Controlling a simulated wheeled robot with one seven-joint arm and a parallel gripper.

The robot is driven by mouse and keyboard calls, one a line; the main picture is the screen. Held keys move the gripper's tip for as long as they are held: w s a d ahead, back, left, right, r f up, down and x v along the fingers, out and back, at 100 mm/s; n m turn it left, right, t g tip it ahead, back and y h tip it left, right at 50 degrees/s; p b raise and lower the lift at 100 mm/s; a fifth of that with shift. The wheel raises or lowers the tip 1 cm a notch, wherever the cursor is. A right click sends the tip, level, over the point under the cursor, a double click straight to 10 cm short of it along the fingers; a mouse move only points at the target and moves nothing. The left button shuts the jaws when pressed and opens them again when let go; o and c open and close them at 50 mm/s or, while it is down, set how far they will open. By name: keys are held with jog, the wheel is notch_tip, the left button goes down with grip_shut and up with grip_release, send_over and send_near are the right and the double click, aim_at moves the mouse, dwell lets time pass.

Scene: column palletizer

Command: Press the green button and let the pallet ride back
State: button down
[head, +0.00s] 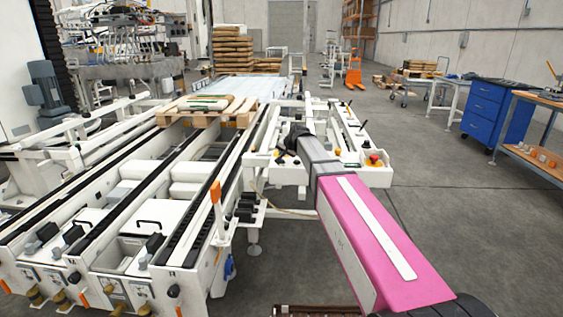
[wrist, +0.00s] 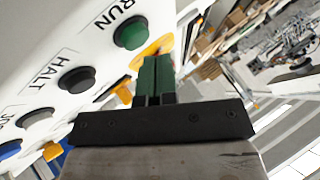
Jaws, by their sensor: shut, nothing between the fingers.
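The green button (wrist: 131,33) sits on a white panel under the word RUN in the wrist view. My gripper (wrist: 156,62) is shut and empty. Its dark green fingertips are just below and right of the green button in that view, and no contact shows. In the head view my arm reaches to the white frame beside the conveyor, and the gripper's dark end (head: 294,139) is partly hidden by the arm.
Below the green button are a black HALT button (wrist: 75,80), a white button (wrist: 38,118) and a blue button (wrist: 9,149). A red button (head: 374,159) stands on the frame right of my arm. The floor to the right is clear up to a blue cabinet (head: 495,112).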

jog(key=shift+f, duration=0.15)
jog(key=shift+f, duration=0.2)
